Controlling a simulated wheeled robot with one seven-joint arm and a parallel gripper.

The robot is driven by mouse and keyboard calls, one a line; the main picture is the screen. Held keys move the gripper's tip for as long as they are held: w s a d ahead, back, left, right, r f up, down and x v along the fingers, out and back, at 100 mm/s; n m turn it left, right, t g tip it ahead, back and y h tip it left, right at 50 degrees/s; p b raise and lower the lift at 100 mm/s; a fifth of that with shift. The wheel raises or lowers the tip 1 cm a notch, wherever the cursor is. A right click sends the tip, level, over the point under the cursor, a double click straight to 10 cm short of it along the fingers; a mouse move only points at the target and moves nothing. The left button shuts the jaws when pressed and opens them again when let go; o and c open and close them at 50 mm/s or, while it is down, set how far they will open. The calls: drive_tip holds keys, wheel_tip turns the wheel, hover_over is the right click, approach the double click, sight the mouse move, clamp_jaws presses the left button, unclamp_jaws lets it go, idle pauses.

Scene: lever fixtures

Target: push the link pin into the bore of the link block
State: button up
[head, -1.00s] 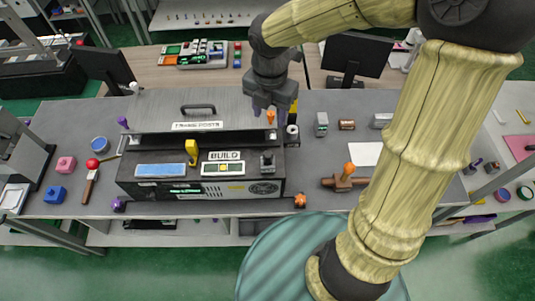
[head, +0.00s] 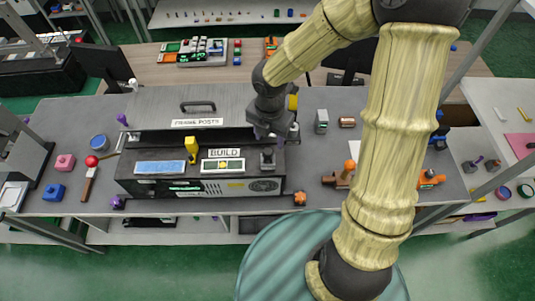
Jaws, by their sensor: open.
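My gripper (head: 269,135) is open, pointing down over the right end of the dark machine labelled BUILD. A small dark grey block (head: 267,161) stands on the machine just below the fingertips; it may be the link block, but its bore is too small to make out. I cannot tell whether the fingers touch it or are a little above it. I cannot pick out the link pin with certainty; the gripper hides part of this area.
The machine (head: 215,188) carries a yellow lever (head: 192,148) and a blue panel (head: 160,168). A raised grey lid (head: 150,103) with a handle is behind. A brown fixture with an orange knob (head: 349,166) lies to the right. A red-knobbed lever (head: 91,163) is at left.

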sight(269, 150)
drive_tip(key=shift+f, duration=0.6)
drive_tip(key=shift+s+a+f, duration=0.1)
drive_tip(key=shift+a+f, duration=0.05)
drive_tip(key=shift+f, duration=2.5)
drive_tip(key=c, duration=1.1)
drive_tip(key=shift+o, duration=0.2)
drive_tip(key=shift+r, duration=0.15)
